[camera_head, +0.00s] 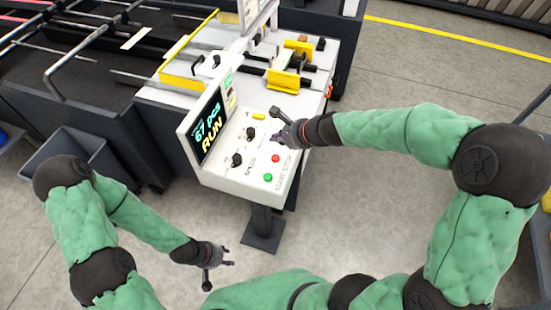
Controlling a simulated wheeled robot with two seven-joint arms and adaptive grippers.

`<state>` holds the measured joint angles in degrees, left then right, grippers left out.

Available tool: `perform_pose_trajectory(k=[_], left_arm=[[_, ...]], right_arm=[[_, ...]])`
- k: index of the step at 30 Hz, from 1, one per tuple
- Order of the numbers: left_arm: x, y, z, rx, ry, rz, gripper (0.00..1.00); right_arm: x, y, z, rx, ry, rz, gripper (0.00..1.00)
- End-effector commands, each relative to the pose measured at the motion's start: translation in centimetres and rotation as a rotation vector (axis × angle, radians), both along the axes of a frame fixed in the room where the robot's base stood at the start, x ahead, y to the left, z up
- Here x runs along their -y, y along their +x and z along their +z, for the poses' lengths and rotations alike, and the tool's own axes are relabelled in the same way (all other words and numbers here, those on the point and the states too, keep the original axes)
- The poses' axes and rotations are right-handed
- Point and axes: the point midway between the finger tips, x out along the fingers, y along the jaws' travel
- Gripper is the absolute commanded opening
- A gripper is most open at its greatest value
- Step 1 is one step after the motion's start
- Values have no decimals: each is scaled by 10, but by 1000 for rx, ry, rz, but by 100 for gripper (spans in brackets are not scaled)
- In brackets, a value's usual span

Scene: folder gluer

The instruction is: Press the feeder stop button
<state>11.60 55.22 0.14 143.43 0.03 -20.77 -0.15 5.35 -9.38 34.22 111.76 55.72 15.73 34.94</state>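The control panel (213,172) of the folder gluer stands on a post in the middle of the view. It carries a red button (275,158) and a green button (267,177), with small START and STOP lettering beside them. Its screen (208,130) reads RUN and 67 pcs. My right gripper (276,137) is over the panel's upper right part, just beyond the red button and apart from it in the picture. Its fingers are too small to tell whether they are open. My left gripper (231,256) is low, left of the panel post, with its fingertips apart and empty.
Two black knobs (237,160) and a yellow button (259,116) are on the panel. The machine bed with yellow guides (286,80) lies behind it. A grey bin (85,148) stands at the left.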

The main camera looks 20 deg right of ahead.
Motion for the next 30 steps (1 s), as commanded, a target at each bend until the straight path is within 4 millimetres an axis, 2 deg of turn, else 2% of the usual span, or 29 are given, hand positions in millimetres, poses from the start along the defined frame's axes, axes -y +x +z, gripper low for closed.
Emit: perform_pose_trajectory(k=[1,6,18,30], left_arm=[[0,0,-9,0,0,0,40],[0,0,-28,0,0,0,40],[0,0,-67,0,0,0,40],[0,0,-70,0,0,0,40]], right_arm=[[0,0,-10,-1,1,0,0],[0,0,-29,0,1,-1,0],[0,0,-70,0,0,0,0],[0,0,-73,0,0,0,0]])
